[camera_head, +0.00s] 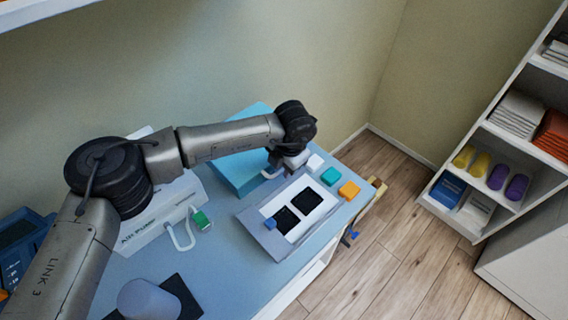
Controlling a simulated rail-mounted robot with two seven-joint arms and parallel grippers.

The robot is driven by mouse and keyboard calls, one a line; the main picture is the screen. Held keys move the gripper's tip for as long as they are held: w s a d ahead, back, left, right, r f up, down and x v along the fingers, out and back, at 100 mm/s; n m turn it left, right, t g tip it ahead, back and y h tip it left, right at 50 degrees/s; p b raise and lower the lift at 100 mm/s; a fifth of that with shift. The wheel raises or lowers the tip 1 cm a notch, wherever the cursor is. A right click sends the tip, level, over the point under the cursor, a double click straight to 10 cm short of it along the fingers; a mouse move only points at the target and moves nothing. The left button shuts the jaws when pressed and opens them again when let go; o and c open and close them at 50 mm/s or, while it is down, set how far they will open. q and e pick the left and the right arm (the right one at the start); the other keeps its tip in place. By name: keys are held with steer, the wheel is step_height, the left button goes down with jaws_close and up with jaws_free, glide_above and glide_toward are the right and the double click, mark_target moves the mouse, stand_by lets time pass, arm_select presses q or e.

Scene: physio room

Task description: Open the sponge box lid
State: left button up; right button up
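A light blue box (233,176) stands at the back of the table, against the wall. It looks like the sponge box, but I cannot be sure; its top is partly behind my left arm. My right gripper is out of view.
A grey panel (252,218) with two black recesses lies in front, with a blue cube (270,224) on it. White, teal (330,176) and orange blocks (348,190) sit to the right.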

arm_select(q)
steer(key=shift+c, duration=0.4)
steer(key=c, duration=0.6)
jaws_close()
